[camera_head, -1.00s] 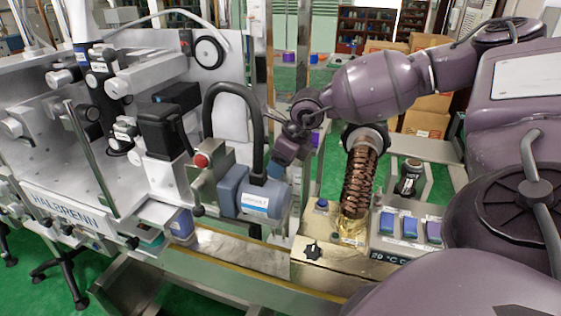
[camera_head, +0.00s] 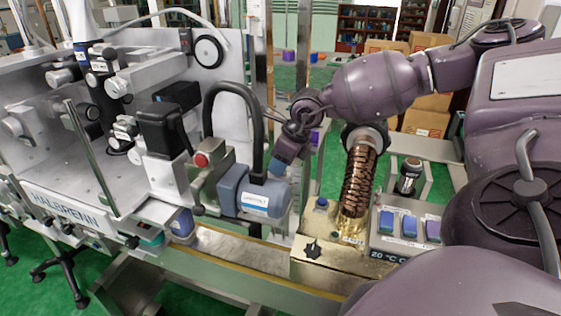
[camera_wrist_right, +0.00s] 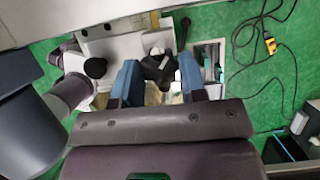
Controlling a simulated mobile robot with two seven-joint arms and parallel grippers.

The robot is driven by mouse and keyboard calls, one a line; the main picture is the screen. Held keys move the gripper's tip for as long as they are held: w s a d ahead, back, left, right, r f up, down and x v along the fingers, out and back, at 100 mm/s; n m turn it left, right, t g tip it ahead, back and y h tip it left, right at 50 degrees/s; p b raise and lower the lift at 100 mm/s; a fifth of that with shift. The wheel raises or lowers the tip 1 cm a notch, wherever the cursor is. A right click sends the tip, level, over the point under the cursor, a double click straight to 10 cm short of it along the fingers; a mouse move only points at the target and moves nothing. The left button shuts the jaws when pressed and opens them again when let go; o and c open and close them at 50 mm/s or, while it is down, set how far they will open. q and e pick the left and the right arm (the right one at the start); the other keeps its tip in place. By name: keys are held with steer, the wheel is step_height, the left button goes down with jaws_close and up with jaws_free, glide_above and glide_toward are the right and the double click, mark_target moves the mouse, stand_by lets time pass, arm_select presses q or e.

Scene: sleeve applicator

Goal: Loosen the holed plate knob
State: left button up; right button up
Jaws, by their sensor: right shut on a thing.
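My right gripper (camera_head: 280,166) reaches down just behind the blue-grey motor in the head view. In the right wrist view its two blue fingers (camera_wrist_right: 160,80) stand a little apart, with a dark knob (camera_wrist_right: 158,67) between their tips. The gripper is shut on this knob, which I take to be the holed plate knob. The knob is partly covered by the fingers, and I cannot make out how far it is turned. In the head view the motor hides the knob and the spot under the fingertips. My left gripper is not in view.
The blue-grey motor (camera_head: 253,196) and a black curved hose (camera_head: 258,115) stand close to my right gripper. A copper coil column (camera_head: 358,182) and a button box (camera_head: 405,232) are to its right. A machine labelled HALBRENN (camera_head: 62,207) fills the left side.

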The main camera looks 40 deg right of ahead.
steer(key=shift+w+d+n+g+y, duration=0.1)
steer(key=shift+n+g+y, duration=0.3)
steer(key=shift+n, duration=0.9)
steer(key=shift+n+g+y, duration=0.3)
steer(key=shift+n+y, duration=0.1)
steer(key=shift+n, duration=0.9)
steer(key=o, duration=0.9)
steer(key=shift+r, duration=0.1)
steer(key=b+v, duration=0.1)
steer(key=v, duration=0.9)
steer(key=shift+d+r, duration=0.15)
steer(key=shift+r, duration=0.2)
